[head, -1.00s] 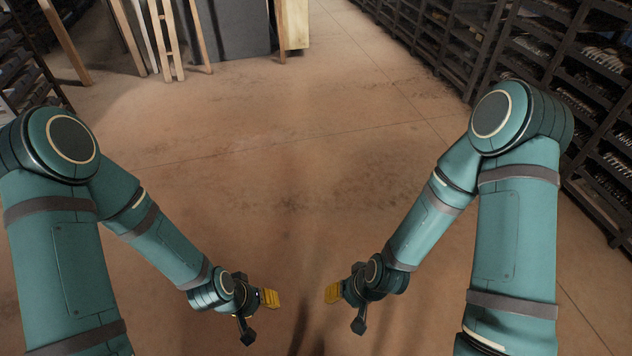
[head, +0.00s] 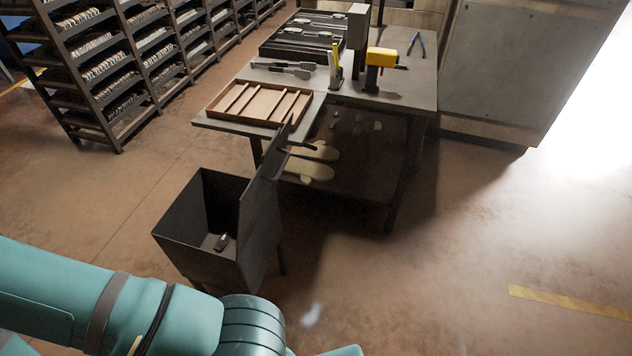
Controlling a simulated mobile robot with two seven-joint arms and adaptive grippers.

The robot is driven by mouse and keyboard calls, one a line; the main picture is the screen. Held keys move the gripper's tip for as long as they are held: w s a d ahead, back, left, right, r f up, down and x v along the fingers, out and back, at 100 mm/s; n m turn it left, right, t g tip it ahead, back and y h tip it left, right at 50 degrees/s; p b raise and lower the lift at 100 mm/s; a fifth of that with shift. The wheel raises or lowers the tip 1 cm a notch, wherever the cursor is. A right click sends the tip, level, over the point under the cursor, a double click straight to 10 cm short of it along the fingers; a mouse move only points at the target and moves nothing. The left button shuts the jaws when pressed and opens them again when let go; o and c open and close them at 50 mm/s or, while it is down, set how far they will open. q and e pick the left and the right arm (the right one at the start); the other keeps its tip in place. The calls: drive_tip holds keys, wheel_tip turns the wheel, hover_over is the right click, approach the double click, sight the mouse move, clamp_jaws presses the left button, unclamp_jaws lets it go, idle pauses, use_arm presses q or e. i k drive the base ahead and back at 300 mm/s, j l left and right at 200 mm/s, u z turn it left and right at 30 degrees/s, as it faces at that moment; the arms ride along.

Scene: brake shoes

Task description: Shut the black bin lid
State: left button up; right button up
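The black bin (head: 180,250) stands on the floor in front of the workbench, left of the picture's middle. Its top is open, and I can see down into it. A small dark object (head: 222,242) lies inside. The black lid (head: 262,205) stands up, roughly upright, along the bin's right side. A teal arm of mine crosses the lower left, in front of the bin's near side. Neither gripper is in view.
Dark shelving (head: 120,75) stands at the back left. The floor right of the bin is clear, with a yellow stripe (head: 570,302).

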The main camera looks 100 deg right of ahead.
sight(253, 201)
drive_tip(key=z, duration=1.6)
drive_tip(key=l+z, duration=0.45)
drive_tip(key=l, duration=0.35)
